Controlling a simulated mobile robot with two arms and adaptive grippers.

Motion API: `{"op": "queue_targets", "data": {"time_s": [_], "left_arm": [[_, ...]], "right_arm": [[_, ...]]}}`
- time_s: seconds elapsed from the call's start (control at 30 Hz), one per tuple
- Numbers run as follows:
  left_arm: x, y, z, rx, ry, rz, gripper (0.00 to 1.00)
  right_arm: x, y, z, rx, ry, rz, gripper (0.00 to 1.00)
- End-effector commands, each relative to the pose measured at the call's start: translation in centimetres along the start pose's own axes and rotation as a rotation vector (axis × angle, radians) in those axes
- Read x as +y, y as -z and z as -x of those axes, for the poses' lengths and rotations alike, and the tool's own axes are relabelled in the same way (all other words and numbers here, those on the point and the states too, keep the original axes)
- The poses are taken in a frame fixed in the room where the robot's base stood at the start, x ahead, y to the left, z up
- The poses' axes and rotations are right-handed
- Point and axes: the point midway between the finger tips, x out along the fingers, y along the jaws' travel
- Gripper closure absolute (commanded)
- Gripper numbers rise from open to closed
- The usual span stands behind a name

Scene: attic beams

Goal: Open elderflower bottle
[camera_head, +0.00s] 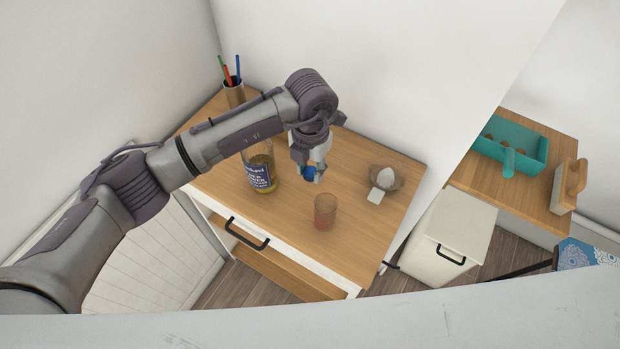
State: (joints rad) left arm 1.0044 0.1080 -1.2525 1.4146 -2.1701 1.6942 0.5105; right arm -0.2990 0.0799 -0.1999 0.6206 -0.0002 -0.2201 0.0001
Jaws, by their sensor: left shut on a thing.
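The elderflower bottle (262,178) stands upright on the wooden table, clear glass with a dark blue label and yellowish contents low down. Its neck and top are hidden behind my left arm. My left gripper (311,177) points down over the table, to the right of the bottle and apart from its body. It is shut on a small blue thing (309,172) that looks like the bottle's cap. My right gripper is out of view.
A reddish glass (325,212) stands at the table's front. A citrus juicer (387,179) is to the right, and a pen cup (235,95) at the back left. A second table holds a teal crate (541,150) and a brush (568,187). Bare wood lies between glass and bottle.

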Motion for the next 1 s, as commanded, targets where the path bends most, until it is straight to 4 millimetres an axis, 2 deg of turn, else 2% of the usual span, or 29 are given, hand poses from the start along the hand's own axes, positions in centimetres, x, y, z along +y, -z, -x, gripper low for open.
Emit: {"op": "queue_targets", "data": {"time_s": [0.3, 0.53, 0.7, 0.73, 0.87, 1.0], "left_arm": [[0.0, 0.1, -4.1, 0.002, 0.001, 0.0, 1.0], [0.0, 0.0, -3.9, 0.0, 0.0, 0.0, 1.0], [0.0, 0.0, -4.5, 0.001, 0.0, -0.001, 1.0], [0.0, 0.0, -4.3, 0.001, 0.0, -0.001, 0.63], [0.0, 0.0, -4.3, 0.001, 0.0, 0.0, 0.43], [0.0, 0.0, -4.2, 0.001, 0.0, 0.0, 0.43]], "right_arm": [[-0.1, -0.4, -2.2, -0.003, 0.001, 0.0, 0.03], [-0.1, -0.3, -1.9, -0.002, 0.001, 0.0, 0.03], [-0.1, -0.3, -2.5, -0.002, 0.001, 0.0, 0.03], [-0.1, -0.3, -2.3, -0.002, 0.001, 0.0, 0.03], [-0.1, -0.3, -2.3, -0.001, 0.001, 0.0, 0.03], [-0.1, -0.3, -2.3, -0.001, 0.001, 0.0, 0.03]]}}
